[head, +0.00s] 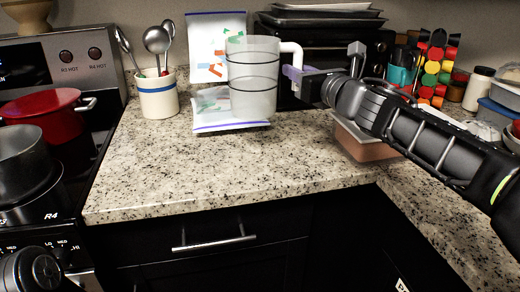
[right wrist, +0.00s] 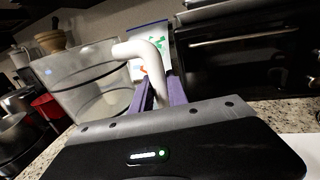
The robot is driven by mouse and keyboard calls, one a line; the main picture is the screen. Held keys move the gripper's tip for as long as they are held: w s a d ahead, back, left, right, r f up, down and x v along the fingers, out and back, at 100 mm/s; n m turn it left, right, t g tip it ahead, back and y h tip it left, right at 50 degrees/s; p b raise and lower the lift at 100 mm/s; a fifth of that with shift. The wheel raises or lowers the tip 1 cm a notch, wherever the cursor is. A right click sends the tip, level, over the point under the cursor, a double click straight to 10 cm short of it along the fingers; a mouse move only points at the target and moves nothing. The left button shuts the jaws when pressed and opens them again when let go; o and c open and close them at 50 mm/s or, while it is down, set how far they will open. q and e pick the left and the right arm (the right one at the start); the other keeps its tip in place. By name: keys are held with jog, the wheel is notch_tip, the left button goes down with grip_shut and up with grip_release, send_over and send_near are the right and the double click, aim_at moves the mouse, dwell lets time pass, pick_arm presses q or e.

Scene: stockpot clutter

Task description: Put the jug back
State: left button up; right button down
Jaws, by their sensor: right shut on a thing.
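The jug (head: 252,88) is clear and frosted, with dark bands and a white handle. It stands upright in the head view, over or in front of a flat plastic bag at the back of the counter. I cannot tell whether its base touches anything. My right gripper (head: 294,76) comes from the right and is shut on the jug's handle. In the right wrist view, the purple fingers (right wrist: 160,93) are at the white handle (right wrist: 146,62), with the jug body (right wrist: 85,82) to the left. My left gripper is not in view; part of my left arm shows at bottom left.
A utensil crock (head: 158,97) stands left of the jug. The stove holds a red pot (head: 42,115) and a steel pot (head: 22,160). A brown-sided box (head: 365,148) is under my right arm. A spice rack (head: 436,68) stands at back right. The counter's front middle is clear.

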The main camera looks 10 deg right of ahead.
notch_tip(320, 180, down, 6)
jog(key=b, duration=0.5)
jog(key=shift+d+r, duration=0.1)
jog(key=shift+f, duration=0.2)
notch_tip(320, 180, down, 4)
jog(key=b, duration=0.3)
jog(key=shift+r+b, duration=0.1)
jog(key=shift+b, duration=0.2)
jog(key=shift+f, duration=0.2)
jog(key=c, duration=1.3)
grip_release()
